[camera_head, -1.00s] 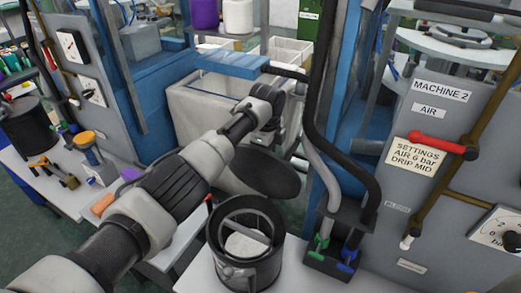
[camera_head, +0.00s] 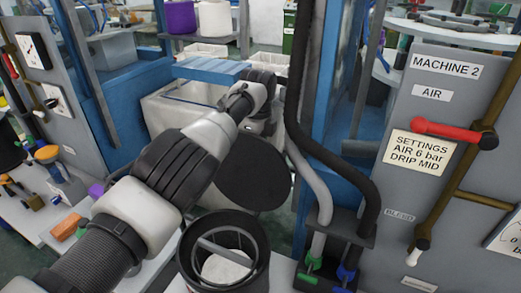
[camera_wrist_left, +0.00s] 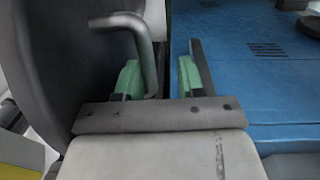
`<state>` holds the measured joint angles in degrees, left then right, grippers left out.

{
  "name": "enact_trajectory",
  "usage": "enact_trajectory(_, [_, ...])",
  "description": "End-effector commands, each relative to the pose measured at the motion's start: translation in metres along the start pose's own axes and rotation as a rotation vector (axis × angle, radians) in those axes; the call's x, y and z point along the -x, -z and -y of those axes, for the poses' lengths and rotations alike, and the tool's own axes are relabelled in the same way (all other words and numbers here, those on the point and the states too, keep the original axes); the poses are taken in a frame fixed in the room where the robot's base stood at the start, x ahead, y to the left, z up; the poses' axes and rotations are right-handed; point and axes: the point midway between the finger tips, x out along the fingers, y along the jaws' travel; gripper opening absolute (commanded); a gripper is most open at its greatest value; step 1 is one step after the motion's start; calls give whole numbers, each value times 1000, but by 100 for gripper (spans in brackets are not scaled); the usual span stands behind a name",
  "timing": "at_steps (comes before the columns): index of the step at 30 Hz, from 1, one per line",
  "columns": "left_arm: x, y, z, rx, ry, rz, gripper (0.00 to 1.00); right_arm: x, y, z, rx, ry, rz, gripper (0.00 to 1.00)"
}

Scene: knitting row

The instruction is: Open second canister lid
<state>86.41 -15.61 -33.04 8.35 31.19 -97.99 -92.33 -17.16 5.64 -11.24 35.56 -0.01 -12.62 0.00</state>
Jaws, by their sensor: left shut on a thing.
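An open black canister (camera_head: 222,262) stands at the bottom middle of the head view. A crossbar and a pale round thing show inside it. The dark round lid (camera_head: 253,182) is off the opening, tilted up behind the canister; whether a hinge joins them I cannot tell. The lid's dark face also fills the left of the left wrist view (camera_wrist_left: 55,60). My left gripper (camera_wrist_left: 160,72) is shut on the lid's bent grey handle (camera_wrist_left: 148,60), which runs between its green-padded fingers. In the head view my arm partly covers the hand. My right gripper is not in view.
The MACHINE 2 panel (camera_head: 440,110) with a red lever (camera_head: 445,130) stands at right. Black hoses (camera_head: 345,170) run close to the lid. A pale bin (camera_head: 165,115) is behind my arm. Another dark canister (camera_head: 8,150) is cut off at left, near small tools.

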Motion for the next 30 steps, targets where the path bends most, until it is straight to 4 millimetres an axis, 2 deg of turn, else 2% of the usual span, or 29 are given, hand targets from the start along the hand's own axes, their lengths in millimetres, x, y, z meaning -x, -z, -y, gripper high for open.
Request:
enact_trajectory(1, [-14, 4, 1, -2, -3, -17, 0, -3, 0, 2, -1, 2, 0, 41])
enact_trajectory(10, [-13, 5, 0, -3, -3, -22, 0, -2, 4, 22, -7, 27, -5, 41])
enact_trajectory(11, [-13, 5, 0, -3, -4, -22, 40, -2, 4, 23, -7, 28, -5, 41])
enact_trajectory(30, [-6, 2, 1, -1, 3, -11, 40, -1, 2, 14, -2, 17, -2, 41])
